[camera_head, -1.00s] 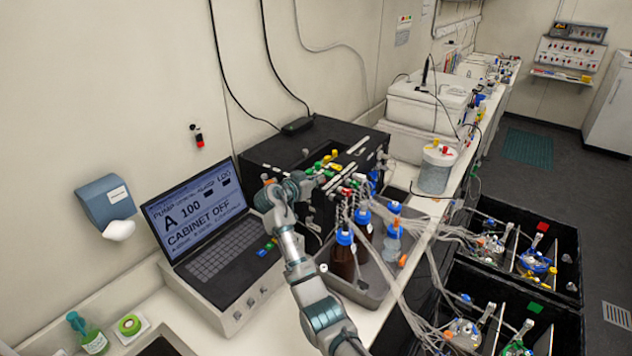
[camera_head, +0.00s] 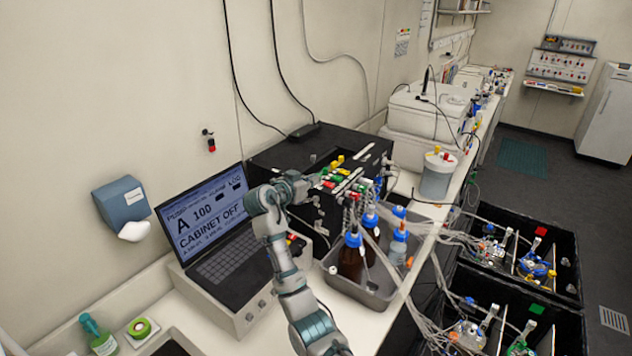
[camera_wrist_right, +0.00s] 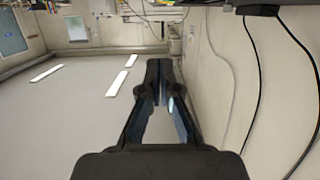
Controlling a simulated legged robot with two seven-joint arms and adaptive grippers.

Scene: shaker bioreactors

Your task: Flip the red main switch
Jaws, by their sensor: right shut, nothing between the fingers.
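A small black switch with a red lower part (camera_head: 211,146) is on the wall above the laptop; I cannot tell for sure that it is the main switch. My right gripper (camera_head: 312,180) is near the front of the black cabinet (camera_head: 272,154), to the right of and below the wall switch. The wrist view shows its fingers (camera_wrist_right: 158,66) shut and empty. In the head view, the fingers are hard to make out. My left gripper is out of view.
The laptop (camera_head: 210,222) reads "CABINET OFF". Coloured connectors with tubes crowd the cabinet top, right of my gripper. Blue-capped bottles stand in a grey tray (camera_head: 372,298). Black cables (camera_head: 236,75) hang down the wall. The wall around the switch is clear.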

